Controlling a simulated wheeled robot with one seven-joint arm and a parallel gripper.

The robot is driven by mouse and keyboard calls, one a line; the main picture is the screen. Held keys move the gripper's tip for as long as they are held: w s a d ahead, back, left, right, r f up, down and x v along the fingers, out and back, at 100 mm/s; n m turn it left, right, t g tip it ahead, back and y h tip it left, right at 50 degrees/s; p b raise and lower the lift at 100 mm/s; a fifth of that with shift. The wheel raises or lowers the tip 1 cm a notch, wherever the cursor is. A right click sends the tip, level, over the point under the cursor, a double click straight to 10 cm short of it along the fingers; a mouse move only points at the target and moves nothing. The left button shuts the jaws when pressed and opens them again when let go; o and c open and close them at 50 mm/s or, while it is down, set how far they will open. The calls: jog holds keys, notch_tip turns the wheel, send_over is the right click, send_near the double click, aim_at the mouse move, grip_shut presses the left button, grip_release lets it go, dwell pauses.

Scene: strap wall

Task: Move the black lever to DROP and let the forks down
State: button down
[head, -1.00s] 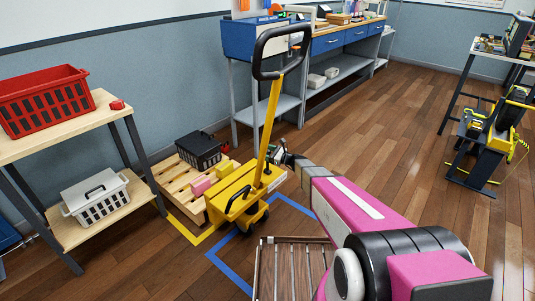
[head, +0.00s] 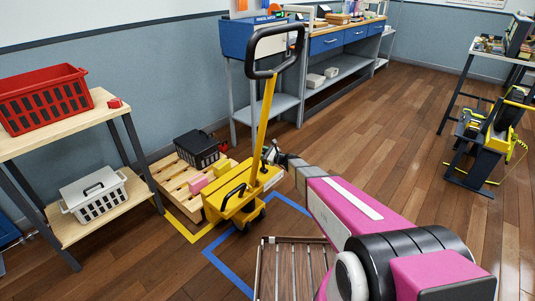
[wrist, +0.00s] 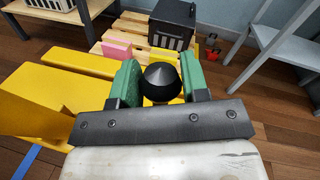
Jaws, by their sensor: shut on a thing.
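The yellow pallet truck (head: 225,203) stands on the wood floor, its yellow shaft rising to a black loop handle (head: 249,52). My gripper (head: 270,154) is beside the lower part of the shaft, on its right. In the wrist view, the green fingers of my gripper (wrist: 160,82) are shut on the black lever's knob (wrist: 160,80), which sits between them.
A black crate (head: 196,148), a pink block (head: 197,184) and a yellow block (head: 222,170) are on the pallet. A shelf unit (head: 122,205) stands left, a blue workbench (head: 250,42) behind. Blue tape (head: 225,271) marks the floor.

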jog(key=shift+s+a+f+n, duration=0.15)
jog(key=shift+s+a+n, duration=0.35)
jog(key=shift+s+n, duration=0.25)
jog(key=shift+s+a+f+n, duration=0.35)
jog(key=shift+s+a, duration=0.15)
jog(key=shift+s, duration=0.1)
jog(key=shift+s+a+f+n, duration=0.3)
jog(key=shift+s+a, duration=0.2)
jog(key=shift+s, duration=0.2)
jog(key=c, duration=0.6)
grip_release()
jog(key=shift+f, duration=0.1)
jog(key=shift+c, duration=0.2)
jog(key=v, duration=1)
jog(key=shift+s+d+r, duration=0.2)
jog(key=shift+d+r, duration=0.1)
